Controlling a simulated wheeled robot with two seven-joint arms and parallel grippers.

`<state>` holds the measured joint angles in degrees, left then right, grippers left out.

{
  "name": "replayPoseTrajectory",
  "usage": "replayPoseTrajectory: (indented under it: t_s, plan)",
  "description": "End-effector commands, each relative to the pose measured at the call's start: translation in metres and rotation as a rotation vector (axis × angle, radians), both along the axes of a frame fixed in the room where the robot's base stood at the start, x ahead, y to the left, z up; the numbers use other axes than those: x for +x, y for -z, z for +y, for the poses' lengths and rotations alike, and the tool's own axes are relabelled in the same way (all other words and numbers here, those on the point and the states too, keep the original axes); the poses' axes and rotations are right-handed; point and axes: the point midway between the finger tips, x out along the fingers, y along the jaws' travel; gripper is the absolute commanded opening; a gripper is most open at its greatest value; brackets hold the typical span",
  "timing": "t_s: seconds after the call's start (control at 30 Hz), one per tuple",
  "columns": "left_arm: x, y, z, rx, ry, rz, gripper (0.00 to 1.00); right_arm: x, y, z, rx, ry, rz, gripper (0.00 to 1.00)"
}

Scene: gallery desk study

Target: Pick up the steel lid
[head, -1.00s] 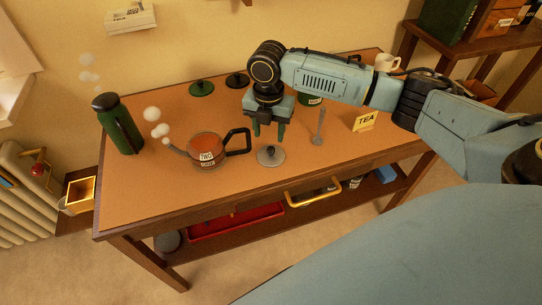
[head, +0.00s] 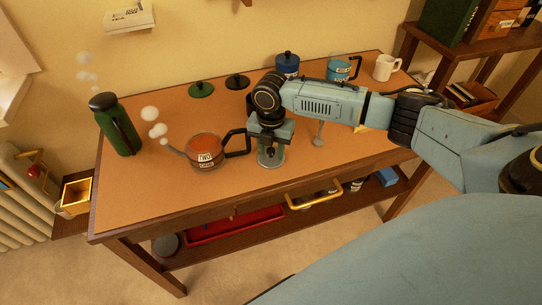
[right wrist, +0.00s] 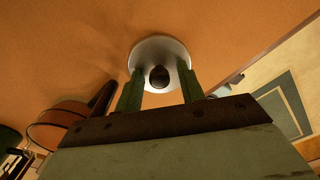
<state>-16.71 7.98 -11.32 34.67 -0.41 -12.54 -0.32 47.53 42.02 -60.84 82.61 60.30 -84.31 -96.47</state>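The steel lid (head: 270,165) lies on the desk right of the glass teapot; it is a shiny round disc with a dark knob. My right gripper (head: 270,156) is lowered over it from above and hides much of it in the head view. In the right wrist view, the lid (right wrist: 160,47) lies beneath my right gripper (right wrist: 159,86). The green fingers are apart, one on each side of the knob, with gaps showing. My left gripper is in neither view.
The steaming teapot (head: 206,158) stands close left, its handle near my gripper. A spoon-like utensil (head: 319,135) is close right. A green flask (head: 119,127), green lid (head: 201,89), dark lid (head: 237,81), blue canister (head: 287,65) and white mug (head: 386,67) stand farther off. The front left desk is clear.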

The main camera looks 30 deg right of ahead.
Motion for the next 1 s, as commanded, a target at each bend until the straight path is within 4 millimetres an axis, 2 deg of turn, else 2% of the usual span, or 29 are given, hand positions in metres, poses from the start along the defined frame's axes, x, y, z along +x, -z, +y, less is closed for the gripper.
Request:
replayPoseTrajectory:
  t_s: [0.03,0.2,0.3,0.57,0.67,1.0]
  plan:
    - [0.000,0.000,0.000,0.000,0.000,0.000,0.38,0.000,0.000,0.000,0.000,0.000,0.000,0.32]
    - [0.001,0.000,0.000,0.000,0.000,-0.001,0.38,0.000,0.000,0.000,0.000,0.000,0.000,0.10]
    - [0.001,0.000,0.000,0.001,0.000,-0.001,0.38,0.000,-0.001,0.000,-0.001,0.000,-0.001,0.00]
    - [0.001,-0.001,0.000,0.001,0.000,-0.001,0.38,0.000,-0.005,0.000,0.000,0.001,-0.001,0.00]
    - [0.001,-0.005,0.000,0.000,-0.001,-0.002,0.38,0.001,-0.018,0.000,0.000,0.000,-0.004,0.00]
    - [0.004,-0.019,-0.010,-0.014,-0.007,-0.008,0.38,0.001,-0.084,0.000,0.000,0.000,-0.003,0.00]
